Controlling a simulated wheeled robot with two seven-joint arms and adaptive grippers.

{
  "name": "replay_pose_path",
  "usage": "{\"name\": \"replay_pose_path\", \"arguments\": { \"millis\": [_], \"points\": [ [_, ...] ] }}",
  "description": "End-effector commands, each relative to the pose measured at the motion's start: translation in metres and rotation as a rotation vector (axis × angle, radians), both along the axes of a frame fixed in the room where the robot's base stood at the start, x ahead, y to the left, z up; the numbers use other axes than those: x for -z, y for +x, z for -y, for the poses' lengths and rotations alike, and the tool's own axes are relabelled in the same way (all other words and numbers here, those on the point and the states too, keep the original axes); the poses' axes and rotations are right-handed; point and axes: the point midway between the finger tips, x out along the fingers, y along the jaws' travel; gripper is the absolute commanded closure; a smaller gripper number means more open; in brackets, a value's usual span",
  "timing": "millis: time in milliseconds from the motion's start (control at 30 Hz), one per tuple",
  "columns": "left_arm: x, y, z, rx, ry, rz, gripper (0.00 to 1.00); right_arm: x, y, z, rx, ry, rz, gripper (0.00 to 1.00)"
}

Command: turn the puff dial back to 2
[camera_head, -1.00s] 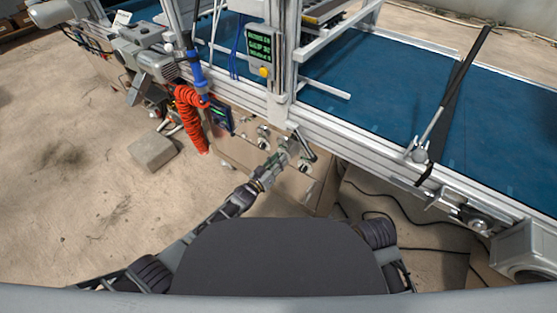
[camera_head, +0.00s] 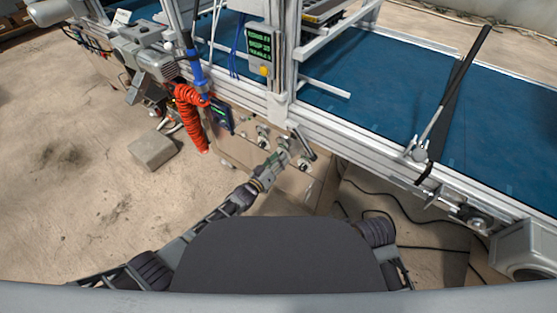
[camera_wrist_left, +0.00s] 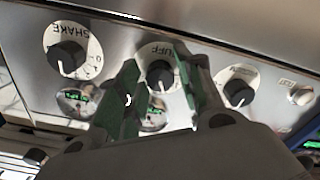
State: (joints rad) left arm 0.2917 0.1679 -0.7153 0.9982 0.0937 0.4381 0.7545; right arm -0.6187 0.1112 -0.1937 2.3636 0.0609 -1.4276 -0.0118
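The puff dial (camera_wrist_left: 157,78), a dark knob on a white round scale lettered "UFF" in part, shows upside down in the left wrist view. My left gripper (camera_wrist_left: 157,70) has its two green-padded fingers apart, one on each side of the knob. Whether either finger touches it is unclear. The number at its pointer cannot be read. In the head view, my left gripper (camera_head: 283,152) is at the control panel (camera_head: 236,152) and covers part of the dials. My right gripper is out of view.
The shake dial (camera_wrist_left: 66,60) is left of the puff dial, and another dial (camera_wrist_left: 238,86) is right, close to the fingers. A test button (camera_wrist_left: 301,95) is farther right. Small green readouts sit by the dials. A display (camera_head: 260,50) stands above the blue belt (camera_head: 370,80).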

Motion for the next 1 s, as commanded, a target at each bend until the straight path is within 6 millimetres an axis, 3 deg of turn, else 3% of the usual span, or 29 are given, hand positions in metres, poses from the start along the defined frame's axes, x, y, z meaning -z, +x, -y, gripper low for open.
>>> {"name": "replay_pose_path", "arguments": {
  "millis": [467,1000],
  "points": [
    [-0.001,-0.004,-0.003,-0.001,-0.002,0.003,0.63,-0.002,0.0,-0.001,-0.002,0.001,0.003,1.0],
    [-0.001,-0.041,-0.03,0.0,-0.001,0.002,0.63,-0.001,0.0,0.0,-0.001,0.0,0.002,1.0]
  ]
}}
